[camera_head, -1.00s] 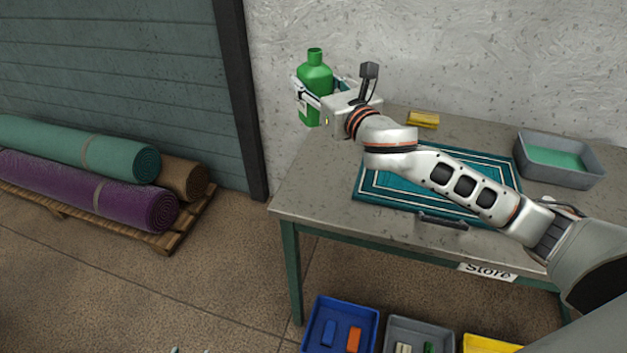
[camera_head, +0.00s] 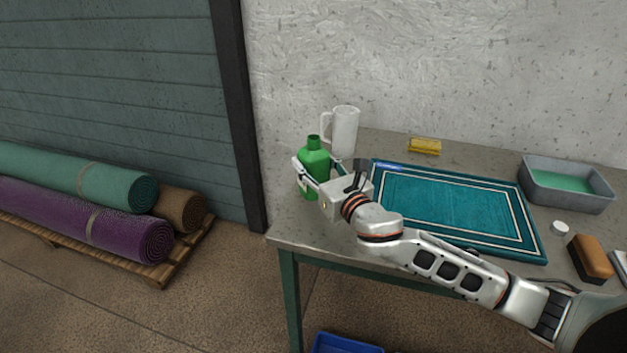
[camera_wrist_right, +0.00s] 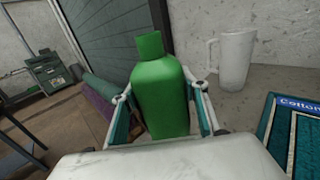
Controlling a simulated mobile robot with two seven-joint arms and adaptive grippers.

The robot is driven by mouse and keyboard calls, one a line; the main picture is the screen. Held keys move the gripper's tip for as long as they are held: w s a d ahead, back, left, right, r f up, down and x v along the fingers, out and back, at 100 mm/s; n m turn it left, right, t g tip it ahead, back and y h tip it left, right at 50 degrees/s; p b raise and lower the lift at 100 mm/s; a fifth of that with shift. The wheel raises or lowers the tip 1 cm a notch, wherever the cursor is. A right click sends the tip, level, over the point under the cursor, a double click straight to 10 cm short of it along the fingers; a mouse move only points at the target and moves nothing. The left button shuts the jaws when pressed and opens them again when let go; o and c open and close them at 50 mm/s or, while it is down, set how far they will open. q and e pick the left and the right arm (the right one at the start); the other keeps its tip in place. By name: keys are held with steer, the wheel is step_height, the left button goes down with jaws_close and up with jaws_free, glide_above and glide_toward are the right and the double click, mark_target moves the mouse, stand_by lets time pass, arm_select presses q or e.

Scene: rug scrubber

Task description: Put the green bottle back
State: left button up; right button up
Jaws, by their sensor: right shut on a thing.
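The green bottle (camera_head: 314,160) is upright and uncapped at the left end of the table (camera_head: 290,232). My right gripper (camera_head: 318,176) is shut around its body, with a finger on each side. The bottle also shows in the right wrist view (camera_wrist_right: 160,95), between the fingers of the right gripper (camera_wrist_right: 165,112). The bottle's base is low at the tabletop, partly hidden by the gripper; I cannot tell whether it touches. My left gripper is not in view.
A white jug (camera_head: 344,130) stands just behind the bottle. A teal rug (camera_head: 455,208) lies right of it. The table's left edge is close.

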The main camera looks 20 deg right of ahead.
mark_target(314, 176)
step_height(314, 176, down, 4)
steer(key=shift+b, duration=0.7)
steer(key=shift+f, duration=0.15)
steer(key=o, duration=1.6)
steer(key=shift+c, duration=0.2)
